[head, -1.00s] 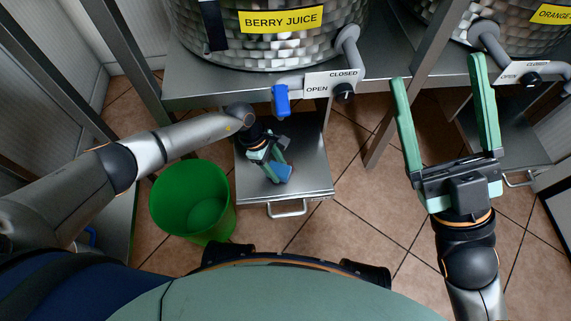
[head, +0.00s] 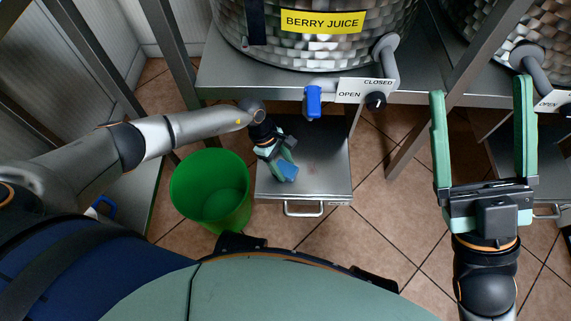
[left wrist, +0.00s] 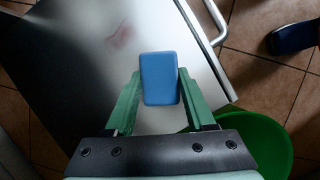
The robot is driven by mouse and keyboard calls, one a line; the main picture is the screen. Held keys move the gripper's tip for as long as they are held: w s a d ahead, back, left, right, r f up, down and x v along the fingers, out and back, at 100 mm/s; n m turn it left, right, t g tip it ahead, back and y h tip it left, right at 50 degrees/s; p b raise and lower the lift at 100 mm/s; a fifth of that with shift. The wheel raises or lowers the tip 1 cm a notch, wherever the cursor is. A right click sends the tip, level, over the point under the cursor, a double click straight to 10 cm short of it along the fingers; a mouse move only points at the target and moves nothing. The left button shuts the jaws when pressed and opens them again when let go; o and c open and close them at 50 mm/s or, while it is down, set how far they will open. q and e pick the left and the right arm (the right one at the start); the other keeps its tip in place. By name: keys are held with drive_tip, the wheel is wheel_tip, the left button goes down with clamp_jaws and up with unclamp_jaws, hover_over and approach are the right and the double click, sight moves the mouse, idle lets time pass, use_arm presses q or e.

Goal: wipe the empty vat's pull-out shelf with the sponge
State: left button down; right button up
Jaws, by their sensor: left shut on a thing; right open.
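The pull-out shelf (head: 325,185) is a grey metal tray under the berry juice vat (head: 320,45), with a handle (head: 304,209) at its front. It also shows in the left wrist view (left wrist: 75,65), with a reddish smear (left wrist: 121,36) on it. My left gripper (head: 284,165) is shut on the blue sponge (head: 288,173), over the left part of the shelf. The sponge sits between the green fingers in the left wrist view (left wrist: 160,78); whether it touches the shelf I cannot tell. My right gripper (head: 482,115) is open and empty, to the right above the floor.
A green bucket (head: 210,190) stands on the tiled floor left of the shelf. A blue tap (head: 313,101) and an open/closed sign (head: 364,90) hang above the shelf. Metal stand legs (head: 430,130) rise on the right. The floor before the shelf is clear.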

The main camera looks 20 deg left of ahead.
sight(283, 168)
use_arm(q)
drive_tip(key=shift+s+a+r+p, duration=0.1)
drive_tip(key=shift+r+p, duration=2.35)
drive_tip(key=shift+r, duration=0.45)
drive_tip(key=shift+r+p, duration=1.2)
drive_tip(key=shift+r, duration=0.35)
